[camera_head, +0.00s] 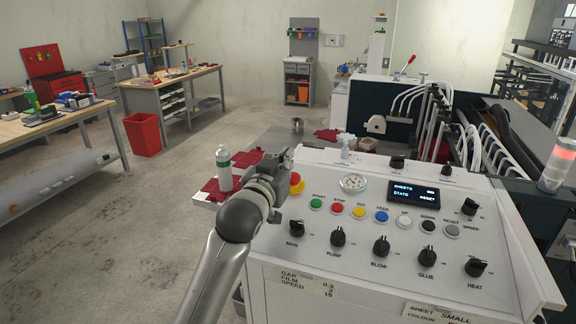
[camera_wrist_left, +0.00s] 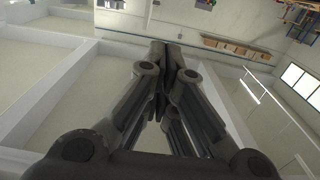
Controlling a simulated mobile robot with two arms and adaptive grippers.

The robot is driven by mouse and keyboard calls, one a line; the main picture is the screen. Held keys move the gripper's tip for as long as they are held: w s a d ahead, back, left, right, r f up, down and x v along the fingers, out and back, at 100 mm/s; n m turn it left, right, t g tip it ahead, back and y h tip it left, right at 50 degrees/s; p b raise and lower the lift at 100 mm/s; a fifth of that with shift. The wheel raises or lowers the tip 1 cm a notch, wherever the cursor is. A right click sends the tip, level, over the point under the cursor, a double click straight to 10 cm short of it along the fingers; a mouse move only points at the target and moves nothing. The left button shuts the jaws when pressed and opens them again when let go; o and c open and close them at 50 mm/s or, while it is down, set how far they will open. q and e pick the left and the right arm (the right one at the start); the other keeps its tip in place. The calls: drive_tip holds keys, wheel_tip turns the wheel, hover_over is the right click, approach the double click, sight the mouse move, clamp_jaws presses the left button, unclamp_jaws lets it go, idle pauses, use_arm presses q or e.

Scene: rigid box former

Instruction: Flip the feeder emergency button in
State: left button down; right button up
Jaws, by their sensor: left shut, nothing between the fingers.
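The emergency button (camera_head: 296,181) is a red mushroom head on a yellow base at the left end of the white sloping control panel (camera_head: 330,262). My left gripper (camera_head: 284,160) is at the panel's left edge, beside the button and partly in front of it in the head view. Whether it touches the button cannot be told. In the left wrist view the left gripper's fingers (camera_wrist_left: 166,55) are closed together with nothing between them. The button does not show in that view. My right gripper is in neither view.
Coloured push buttons (camera_head: 358,213), a dial gauge (camera_head: 353,183), a lit display (camera_head: 414,194) and black knobs (camera_head: 381,246) crowd the panel. A spray bottle (camera_head: 346,146) and a white bottle (camera_head: 224,168) with red cloths stand nearby. Open floor (camera_head: 110,240) lies to the left.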

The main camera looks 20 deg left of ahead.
use_arm(q)
drive_tip(key=s+b, duration=0.3)
drive_tip(key=s, duration=0.5)
drive_tip(key=shift+a, duration=0.3)
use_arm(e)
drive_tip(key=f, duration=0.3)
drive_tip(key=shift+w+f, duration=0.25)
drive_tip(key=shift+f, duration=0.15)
use_arm(q)
drive_tip(key=shift+f, duration=0.1)
drive_tip(key=shift+s, duration=0.1)
